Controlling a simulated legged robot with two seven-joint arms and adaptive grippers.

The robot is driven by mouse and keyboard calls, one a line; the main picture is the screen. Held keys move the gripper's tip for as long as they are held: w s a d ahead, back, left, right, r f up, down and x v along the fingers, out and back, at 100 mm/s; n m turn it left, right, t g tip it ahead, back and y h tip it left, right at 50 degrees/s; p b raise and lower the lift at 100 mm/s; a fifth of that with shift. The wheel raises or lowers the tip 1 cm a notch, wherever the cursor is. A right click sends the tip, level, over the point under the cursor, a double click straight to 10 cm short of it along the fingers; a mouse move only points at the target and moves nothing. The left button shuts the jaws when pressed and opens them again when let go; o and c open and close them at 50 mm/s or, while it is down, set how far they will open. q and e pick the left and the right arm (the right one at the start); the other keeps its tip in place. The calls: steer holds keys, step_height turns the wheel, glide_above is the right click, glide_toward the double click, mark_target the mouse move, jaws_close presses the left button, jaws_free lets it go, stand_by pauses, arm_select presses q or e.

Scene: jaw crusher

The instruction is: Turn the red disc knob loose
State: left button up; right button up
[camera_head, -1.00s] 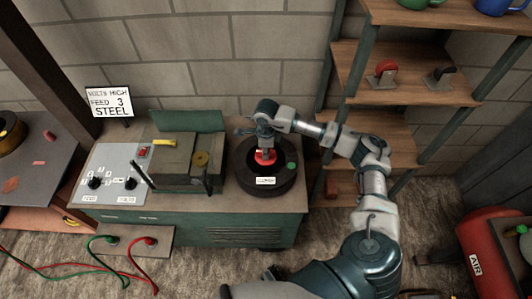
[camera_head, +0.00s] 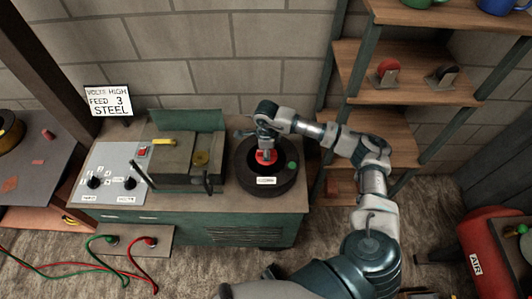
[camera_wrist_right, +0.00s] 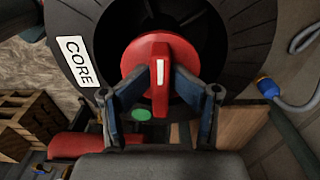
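The red disc knob (camera_head: 264,157) sits in the middle of the round black core drum (camera_head: 250,182) on the right end of the green machine. In the right wrist view the knob (camera_wrist_right: 158,62) is a red disc with a raised grip bar that bears a white mark. My right gripper (camera_wrist_right: 160,78) reaches down from above, its two fingertips against either side of the bar. It looks shut on the bar. In the head view the gripper (camera_head: 265,148) partly hides the knob. My left gripper is not in view.
A green button (camera_head: 292,165) lies on the drum's right rim. Wooden shelves (camera_head: 405,85) stand at right. A red air tank (camera_head: 490,240) stands at lower right.

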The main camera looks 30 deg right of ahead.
step_height(320, 180, up, 12)
stand_by(0.5)
steer(key=shift+f, duration=0.1)
